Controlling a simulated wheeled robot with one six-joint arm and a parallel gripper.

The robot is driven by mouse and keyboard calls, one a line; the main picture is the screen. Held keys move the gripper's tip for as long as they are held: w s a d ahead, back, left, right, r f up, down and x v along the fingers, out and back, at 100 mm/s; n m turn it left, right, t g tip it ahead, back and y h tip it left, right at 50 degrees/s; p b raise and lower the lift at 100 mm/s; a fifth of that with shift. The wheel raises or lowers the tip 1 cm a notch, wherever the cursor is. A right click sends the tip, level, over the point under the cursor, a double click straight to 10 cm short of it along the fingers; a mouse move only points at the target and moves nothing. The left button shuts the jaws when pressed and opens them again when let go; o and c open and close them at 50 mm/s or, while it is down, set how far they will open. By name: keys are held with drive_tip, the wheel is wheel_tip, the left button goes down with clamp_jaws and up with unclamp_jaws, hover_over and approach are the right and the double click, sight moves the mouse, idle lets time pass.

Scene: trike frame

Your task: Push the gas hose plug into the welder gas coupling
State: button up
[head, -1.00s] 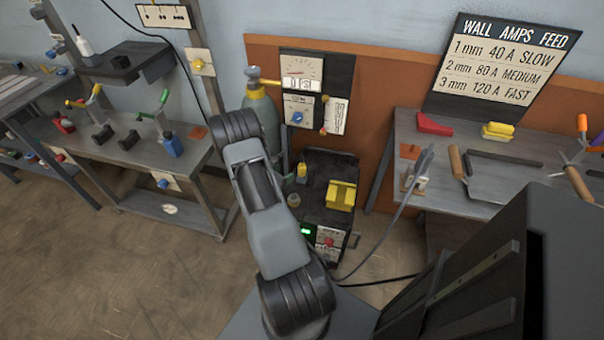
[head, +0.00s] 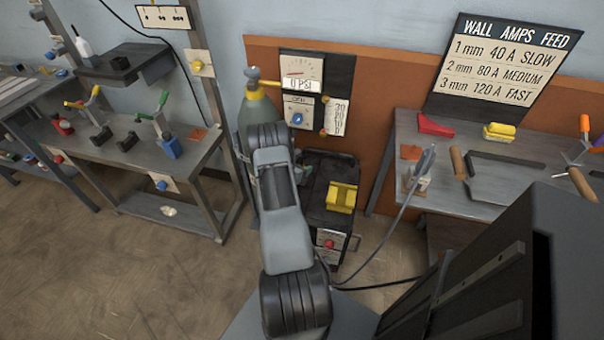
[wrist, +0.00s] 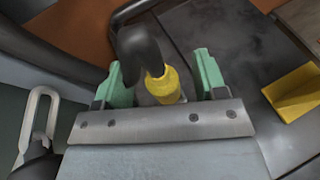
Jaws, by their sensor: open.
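The yellow plug (wrist: 163,86) with a black curved hose end (wrist: 140,50) stands between the green fingertips of my gripper (wrist: 162,78) in the wrist view. The fingers are open, one on each side of it, with gaps showing. The welder (head: 330,222) is the dark box on the floor at the middle of the head view; its dark top (wrist: 225,45) also shows in the wrist view. My arm covers the left part of the welder in the head view, including the plug. I cannot make out the gas coupling in either view now.
A yellow block (head: 341,197) sits on the welder's top, right of my gripper; it also shows in the wrist view (wrist: 295,92). A gas cylinder (head: 255,108) stands behind my arm. The gauge (head: 301,68) reads 0 PSI. Workbenches stand left (head: 105,150) and right (head: 490,178).

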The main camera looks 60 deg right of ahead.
drive_tip(key=shift+d+f, duration=0.15)
drive_tip(key=shift+d, duration=0.15)
drive_tip(key=c, duration=1)
